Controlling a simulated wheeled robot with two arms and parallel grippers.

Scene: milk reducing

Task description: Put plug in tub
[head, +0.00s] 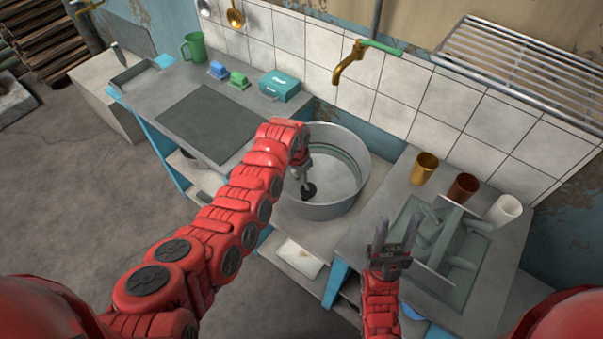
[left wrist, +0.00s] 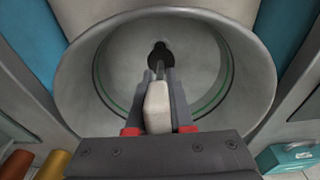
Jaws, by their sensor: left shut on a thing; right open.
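The tub (head: 322,211) is a round grey metal basin set between two counters. It also fills much of the left wrist view (left wrist: 82,80). My left gripper (head: 303,178) reaches down into it, shut on a pale handle-like piece (left wrist: 157,108). A thin dark stem runs from that piece toward a black round plug (head: 308,190), low in the tub, which also shows in the left wrist view (left wrist: 161,53). I cannot tell whether the plug touches the tub floor or sits in a drain.
A gold cup (head: 425,168), a brown cup (head: 461,189) and a white cup (head: 504,210) stand behind a grey rack (head: 420,273) on the right counter.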

